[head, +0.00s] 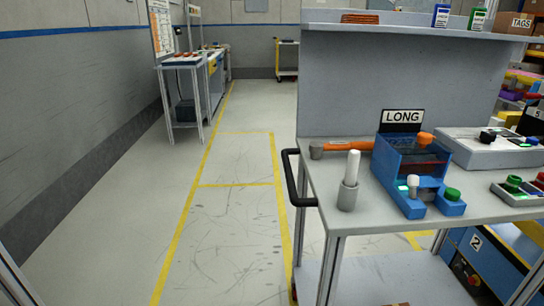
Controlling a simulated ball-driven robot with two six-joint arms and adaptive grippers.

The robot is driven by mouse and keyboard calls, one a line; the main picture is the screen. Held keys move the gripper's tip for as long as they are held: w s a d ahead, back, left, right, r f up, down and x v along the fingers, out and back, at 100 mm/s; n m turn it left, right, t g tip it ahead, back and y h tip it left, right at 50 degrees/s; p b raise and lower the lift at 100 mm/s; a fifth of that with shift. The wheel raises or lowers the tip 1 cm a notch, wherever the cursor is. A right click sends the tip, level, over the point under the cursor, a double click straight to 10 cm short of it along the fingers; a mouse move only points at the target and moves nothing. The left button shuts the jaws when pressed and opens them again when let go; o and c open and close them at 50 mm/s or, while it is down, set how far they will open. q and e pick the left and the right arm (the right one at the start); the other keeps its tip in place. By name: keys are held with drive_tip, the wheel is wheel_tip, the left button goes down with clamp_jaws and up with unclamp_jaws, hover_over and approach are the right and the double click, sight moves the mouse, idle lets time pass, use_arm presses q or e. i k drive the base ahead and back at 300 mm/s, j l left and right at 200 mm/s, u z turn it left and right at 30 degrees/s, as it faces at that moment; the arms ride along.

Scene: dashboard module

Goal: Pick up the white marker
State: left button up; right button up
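A white marker (353,165) stands upright in a small grey cylindrical holder (347,197) near the left front edge of the grey cart top. Its upper part sticks out of the holder; its lower end is hidden inside. Neither of my grippers shows in the head view.
Behind the marker lies a hammer with an orange handle (345,145). Further right is a control box with buttons (520,188). A black handle (291,180) juts from the cart's left side. Floor to the left is clear.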

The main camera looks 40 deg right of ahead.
sight(355, 155)
drive_tip(key=z, duration=1.55)
